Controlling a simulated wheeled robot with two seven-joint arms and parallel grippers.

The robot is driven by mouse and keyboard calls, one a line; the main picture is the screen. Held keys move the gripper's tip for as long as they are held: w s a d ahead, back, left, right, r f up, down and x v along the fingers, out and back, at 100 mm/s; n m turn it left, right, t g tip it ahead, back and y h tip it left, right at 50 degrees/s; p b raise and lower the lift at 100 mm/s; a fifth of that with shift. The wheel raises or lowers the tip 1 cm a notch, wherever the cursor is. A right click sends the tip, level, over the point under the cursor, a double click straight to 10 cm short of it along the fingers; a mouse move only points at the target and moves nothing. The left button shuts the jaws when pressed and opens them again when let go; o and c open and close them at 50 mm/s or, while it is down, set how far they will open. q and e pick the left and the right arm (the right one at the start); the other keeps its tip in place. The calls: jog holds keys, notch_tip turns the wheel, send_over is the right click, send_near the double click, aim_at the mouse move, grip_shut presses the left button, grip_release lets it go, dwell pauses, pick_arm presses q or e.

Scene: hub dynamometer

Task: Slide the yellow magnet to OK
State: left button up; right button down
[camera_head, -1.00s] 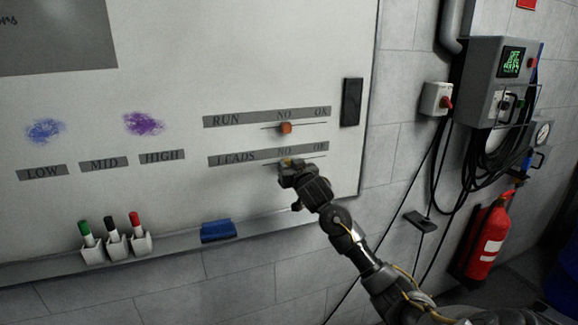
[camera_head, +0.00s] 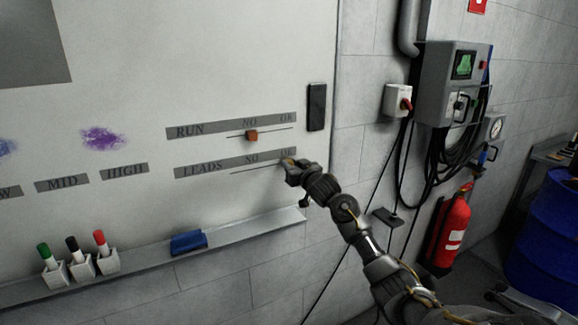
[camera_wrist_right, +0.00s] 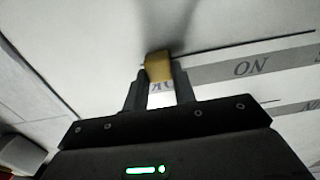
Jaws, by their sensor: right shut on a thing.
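The yellow magnet (camera_wrist_right: 158,68) sits between the fingertips of my right gripper (camera_wrist_right: 160,85) in the right wrist view, against the whiteboard at its slide line. The printed OK label (camera_wrist_right: 162,87) shows upside down between the fingers. In the head view my right gripper (camera_head: 290,165) is at the OK end of the LEADS strip (camera_head: 215,167) and hides most of the magnet. The orange magnet (camera_head: 251,136) on the RUN line stands near NO. My left gripper is not in view.
A black block (camera_head: 317,107) is on the board's right edge. A tray ledge (camera_head: 250,235) with a blue eraser (camera_head: 188,242) and several markers runs below. A fire extinguisher (camera_head: 452,230), wall box (camera_head: 450,85) and blue drum (camera_head: 550,235) stand to the right.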

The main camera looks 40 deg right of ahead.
jog(key=shift+d, duration=0.2)
jog(key=c, duration=1.6)
grip_release()
jog(key=shift+r, duration=0.1)
jog(key=o, duration=0.5)
jog(key=shift+d, duration=0.2)
jog(key=shift+a, duration=0.1)
jog(key=shift+s+a, duration=0.1)
jog(key=shift+s, duration=0.05)
jog(key=shift+s+f, duration=0.2)
jog(key=shift+s, duration=0.15)
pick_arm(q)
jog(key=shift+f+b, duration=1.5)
pick_arm(e)
jog(key=shift+s+a+r, duration=0.1)
jog(key=shift+s+a, duration=0.15)
jog(key=shift+s, duration=1.4)
jog(key=shift+s+a+f, duration=0.1)
jog(key=shift+s+a, duration=0.15)
jog(key=shift+s, duration=1.35)
jog(key=shift+s+a+r, duration=0.1)
jog(key=shift+s+a, duration=0.15)
jog(key=shift+s, duration=1.4)
